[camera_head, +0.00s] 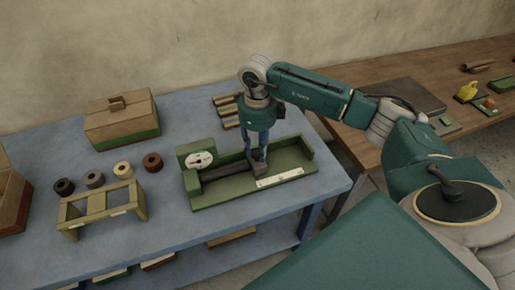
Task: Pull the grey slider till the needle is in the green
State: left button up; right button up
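A green tray-like fixture (230,198) stands on the blue table, with a round white dial (199,159) at its left end. The dial's needle and green zone are too small to read. A dark bar or roll (222,174) lies along the fixture. A small grey block, which looks like the grey slider (258,169), sits at the bar's right end. My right gripper (259,157) points straight down with its fingertips at this block. Whether the fingers are closed on it cannot be made out. My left gripper is out of view.
On the blue table (170,200) stand a wooden box (122,122), a wooden rack (100,211) and several small rolls. Several short rolls lie behind the fixture. A brown table (455,70) with other items is at right. The fixture's right part looks empty.

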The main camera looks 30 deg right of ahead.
grip_shut()
